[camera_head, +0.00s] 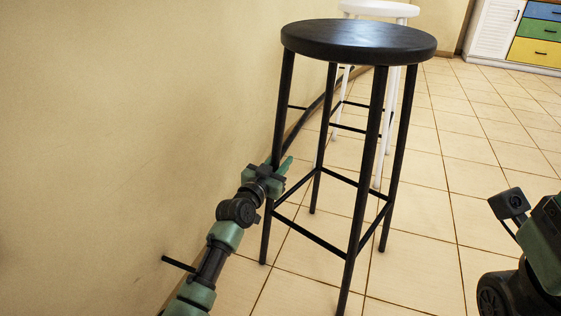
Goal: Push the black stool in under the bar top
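The black stool (358,40) stands upright on the tiled floor in the middle of the head view. It has a round seat, slim legs and crossbars. My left gripper (284,167) is at the stool's left leg, a little below mid-height. Its green fingers overlap that leg in the picture. I cannot tell whether they grip it or only lie against it. My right arm shows at the right edge, well apart from the stool, and its fingers are not visible. No bar top can be made out in this view.
A plain tan wall (130,120) runs along the left, close to my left arm. A white stool (380,8) stands behind the black one. A cabinet with coloured drawers (535,50) is at the back right. The tiled floor (465,140) right of the stool is clear.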

